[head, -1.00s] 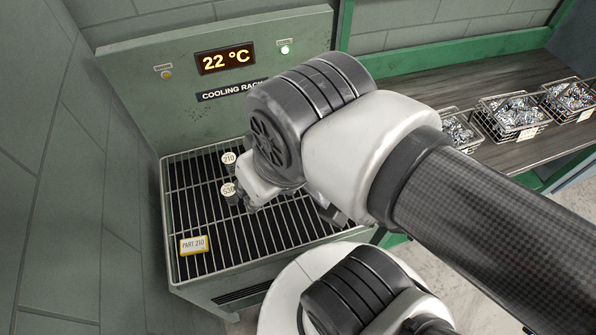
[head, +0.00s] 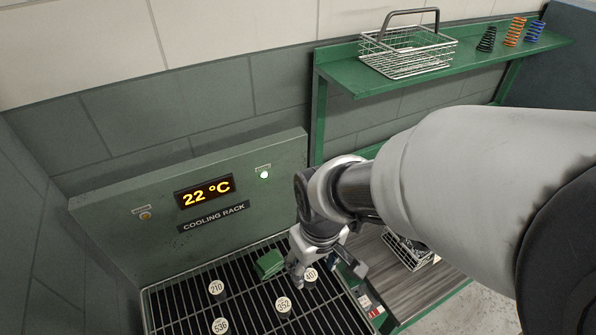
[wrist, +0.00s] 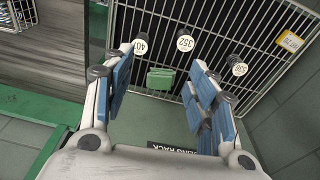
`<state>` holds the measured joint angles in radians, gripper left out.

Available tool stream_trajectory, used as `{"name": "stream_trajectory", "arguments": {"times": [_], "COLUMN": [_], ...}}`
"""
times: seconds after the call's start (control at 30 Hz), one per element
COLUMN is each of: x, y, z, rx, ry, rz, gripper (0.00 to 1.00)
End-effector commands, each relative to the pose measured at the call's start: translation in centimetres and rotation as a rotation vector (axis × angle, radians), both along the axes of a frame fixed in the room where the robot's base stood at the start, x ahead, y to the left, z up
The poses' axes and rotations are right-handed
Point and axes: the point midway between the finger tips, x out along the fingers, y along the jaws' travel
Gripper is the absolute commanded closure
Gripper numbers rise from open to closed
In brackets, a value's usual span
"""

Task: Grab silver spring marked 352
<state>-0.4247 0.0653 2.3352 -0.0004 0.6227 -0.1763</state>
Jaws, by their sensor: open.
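The round white tag marked 352 (head: 284,305) is on the cooling rack in the head view, and the tag also shows in the wrist view (wrist: 185,43). The spring with this tag is small and dark in the wrist view, and its silver colour cannot be made out. My gripper (head: 328,272) hangs open and empty over the rack's right side, by the tag marked 407 (head: 311,275).
Tags 210 (head: 216,287) and 536 (head: 220,326) are also on the grate. The rack's green back panel (head: 120,215) stands behind. A wire basket (head: 408,55) and several coloured springs (head: 514,32) are on the upper shelf.

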Motion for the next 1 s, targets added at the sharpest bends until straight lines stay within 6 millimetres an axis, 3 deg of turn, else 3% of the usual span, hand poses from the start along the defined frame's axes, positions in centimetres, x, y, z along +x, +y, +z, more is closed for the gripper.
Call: {"name": "stream_trajectory", "arguments": {"times": [0.1, 0.3, 0.47, 0.8, 1.0], "x": [-0.3, -0.9, -1.1, -1.1, -1.0], "y": [3.2, 5.8, 6.1, 6.1, 6.1], "z": [-2.5, -5.6, -7.7, -15.2, -18.0], "rx": [-0.032, -0.058, -0.064, -0.063, -0.062], "ry": [0.058, 0.097, 0.105, 0.105, 0.103], "rz": [0.117, 0.222, 0.240, 0.238, 0.237], "gripper": [0.47, 0.47, 0.47, 0.47, 0.47]}}
